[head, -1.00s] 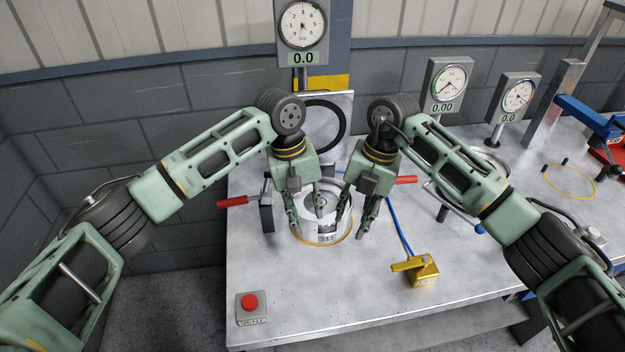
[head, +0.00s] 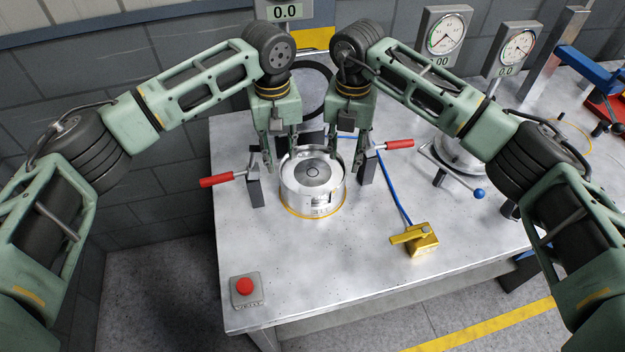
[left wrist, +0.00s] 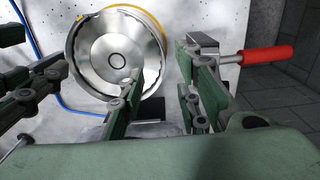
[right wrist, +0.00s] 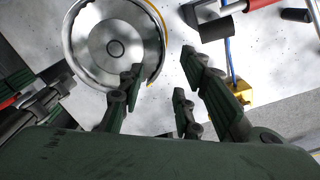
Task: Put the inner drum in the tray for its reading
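A round silver drum assembly (head: 312,184), an outer ring with a lighter disc inside, sits on the metal bench within a yellow ring. I cannot tell whether the disc is the top of the inner drum. It also shows in the left wrist view (left wrist: 118,55) and the right wrist view (right wrist: 113,45). My left gripper (head: 281,150) is at the drum's back left, fingers apart and empty. My right gripper (head: 347,155) is at its back right, fingers apart and empty. I cannot make out the tray for the reading.
Red-handled clamps stand left (head: 222,180) and right (head: 398,144) of the drum. A yellow pedal-like block (head: 420,241) on a blue hose lies to the right. A red push button (head: 244,287) is at the front left. Dial gauges (head: 446,35) stand behind.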

